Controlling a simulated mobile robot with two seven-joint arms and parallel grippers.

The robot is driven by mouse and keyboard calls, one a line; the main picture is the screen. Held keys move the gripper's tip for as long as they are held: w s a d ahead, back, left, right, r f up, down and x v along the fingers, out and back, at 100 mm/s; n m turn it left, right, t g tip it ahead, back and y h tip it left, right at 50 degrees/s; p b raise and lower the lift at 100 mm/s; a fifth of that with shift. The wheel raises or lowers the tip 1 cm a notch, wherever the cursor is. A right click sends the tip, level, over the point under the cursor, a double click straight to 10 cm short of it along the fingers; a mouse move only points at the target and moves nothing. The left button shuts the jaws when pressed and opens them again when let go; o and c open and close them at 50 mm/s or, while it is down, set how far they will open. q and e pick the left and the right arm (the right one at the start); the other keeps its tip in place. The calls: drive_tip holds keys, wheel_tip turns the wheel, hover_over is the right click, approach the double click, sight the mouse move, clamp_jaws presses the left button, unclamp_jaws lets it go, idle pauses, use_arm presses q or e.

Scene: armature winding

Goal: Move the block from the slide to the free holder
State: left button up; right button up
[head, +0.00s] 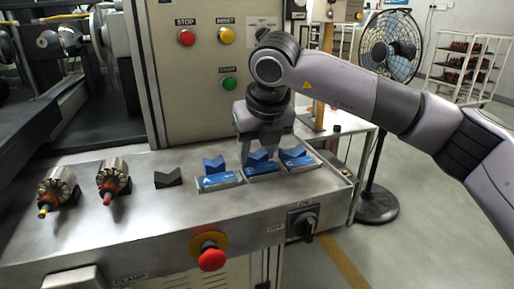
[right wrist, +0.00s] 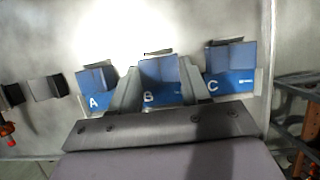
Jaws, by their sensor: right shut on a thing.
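Three blue blocks with V-notched tops stand in a row on metal plates at the right of the bench: the left block A (head: 215,168), the middle block B (head: 255,168) and the right block C (head: 296,158). My right gripper (head: 262,154) is down at block B, partly hiding it. In the right wrist view its fingers (right wrist: 160,88) are closed on both sides of block B (right wrist: 158,72); blocks A (right wrist: 95,85) and C (right wrist: 228,68) stand outside them. A black V-shaped holder (head: 168,178) left of the blocks is empty. My left gripper is not in view.
Two wound armatures (head: 58,188) (head: 113,180) rest at the bench's left. A red emergency knob (head: 211,258) and a black rotary switch (head: 303,224) stick out from the front. A control box (head: 205,95) stands behind. The bench top (head: 150,222) is clear in front.

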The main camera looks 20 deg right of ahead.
drive_tip(key=shift+f, duration=0.25)
drive_tip(key=o, duration=1.2)
drive_tip(key=shift+o, duration=0.2)
drive_tip(key=v, duration=0.6)
drive_tip(key=shift+b, duration=0.4)
drive_tip(key=shift+s+r, duration=0.3)
drive_tip(key=shift+r, duration=0.2)
